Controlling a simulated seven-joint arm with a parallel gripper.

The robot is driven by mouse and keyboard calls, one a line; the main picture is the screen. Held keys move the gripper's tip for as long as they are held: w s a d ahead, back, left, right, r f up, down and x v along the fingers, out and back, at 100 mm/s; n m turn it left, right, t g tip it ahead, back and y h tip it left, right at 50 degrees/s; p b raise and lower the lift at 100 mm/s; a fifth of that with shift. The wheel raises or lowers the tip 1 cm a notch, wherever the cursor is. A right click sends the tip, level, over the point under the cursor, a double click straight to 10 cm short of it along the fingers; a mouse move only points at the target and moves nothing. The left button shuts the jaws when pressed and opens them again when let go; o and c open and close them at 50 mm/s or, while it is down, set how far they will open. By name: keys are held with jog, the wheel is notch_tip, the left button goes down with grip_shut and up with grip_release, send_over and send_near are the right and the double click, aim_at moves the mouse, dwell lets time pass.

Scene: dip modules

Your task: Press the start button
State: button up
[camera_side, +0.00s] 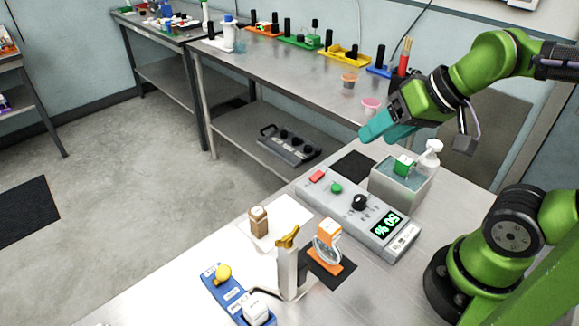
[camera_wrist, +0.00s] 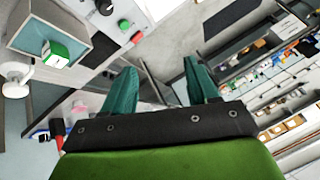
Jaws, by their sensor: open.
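A grey control box (camera_side: 372,232) lies on the near table. On its top are a red button (camera_side: 317,176), a green button (camera_side: 336,188), a black knob (camera_side: 359,203) and a display reading "50 %" (camera_side: 385,223). Any button labels are too small to read. In the wrist view the green button (camera_wrist: 124,24), red button (camera_wrist: 137,38) and knob (camera_wrist: 106,7) show at the top. My gripper (camera_side: 372,132), with teal fingers, is open and empty. It hangs in the air above and beyond the box, fingers pointing left, apart from the buttons. The fingers also show in the wrist view (camera_wrist: 160,72).
A grey open bin (camera_side: 401,190) with a green and white block (camera_side: 405,165) stands right behind the control box, beside a white pump bottle (camera_side: 430,158). A probe-like stand (camera_side: 290,268) and an orange-topped holder (camera_side: 328,240) stand in front. A back bench (camera_side: 300,58) carries coloured racks.

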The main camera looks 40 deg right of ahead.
jog(key=shift+c, duration=0.3)
grip_shut()
dwell(1.4)
